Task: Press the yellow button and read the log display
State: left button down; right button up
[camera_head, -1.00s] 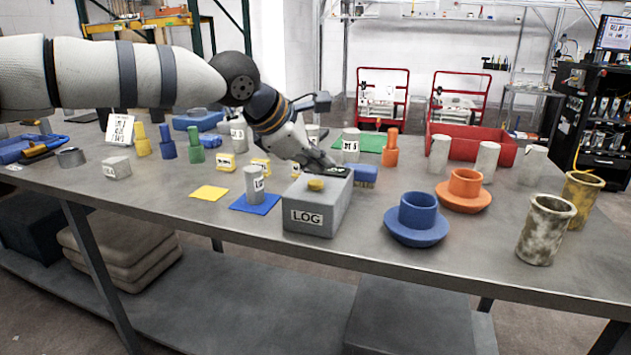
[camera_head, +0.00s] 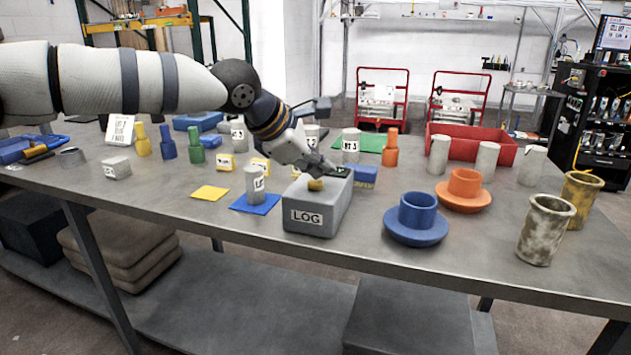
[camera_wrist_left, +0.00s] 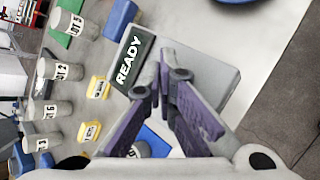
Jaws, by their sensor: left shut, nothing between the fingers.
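The grey LOG box (camera_head: 318,222) stands near the table's front edge. On its top is the yellow button (camera_head: 316,185), partly covered by my left gripper (camera_head: 317,176). The fingers are shut and empty, with the tips at or just above the button; I cannot tell whether they touch. In the left wrist view, my left gripper (camera_wrist_left: 168,75) is over the box top (camera_wrist_left: 212,80), and the button is hidden behind the fingers. The dark display (camera_wrist_left: 130,60) on the box reads READY. My right gripper is not in view.
A blue block (camera_head: 363,177) sits just behind the box. A grey cylinder on a blue mat (camera_head: 262,208) stands to its left, and a blue flanged part (camera_head: 417,222) to its right. The table strip (camera_head: 375,258) in front is clear.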

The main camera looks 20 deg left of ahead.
aim_at(317, 183)
pick_arm(q)
jog(key=shift+f, duration=0.6)
dwell(0.6)
jog(key=shift+r, duration=1)
jog(key=shift+r, duration=2.55)
jog(key=shift+f, duration=0.1)
